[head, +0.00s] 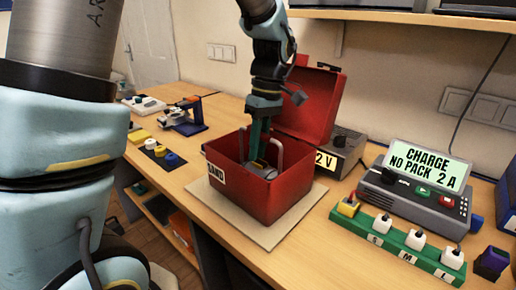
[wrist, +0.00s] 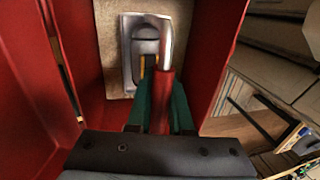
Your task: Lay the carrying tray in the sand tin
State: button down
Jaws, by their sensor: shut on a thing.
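The sand tin (head: 262,198) is an open red box labelled SAND, with its lid (head: 308,100) tilted up at the back. My gripper (head: 256,158) reaches down inside it. In the wrist view my gripper's green fingers (wrist: 160,95) are shut on the red grip of a metal handle. The grey carrying tray (wrist: 130,80) shows below that handle, with something yellow in it, over a tan sandy floor. Part of the handle (head: 279,150) also shows in the head view. The tin's front wall hides the tray's base there, and I cannot tell whether it touches the floor.
The tin stands on a pale board (head: 222,205) at the bench edge. To the right are a charger (head: 412,195) reading CHARGE NO PACK 2 A and a green strip (head: 397,240) with white plugs. A grey unit (head: 345,150) stands behind the tin. The tin's walls closely surround my gripper.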

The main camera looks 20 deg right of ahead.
jog(key=shift+f, duration=0.3)
jog(key=shift+f, duration=0.1)
jog(key=c, duration=0.8)
grip_release()
jog(key=b+v, duration=0.1)
jog(key=v, duration=1.1)
jog(key=shift+a, duration=0.1)
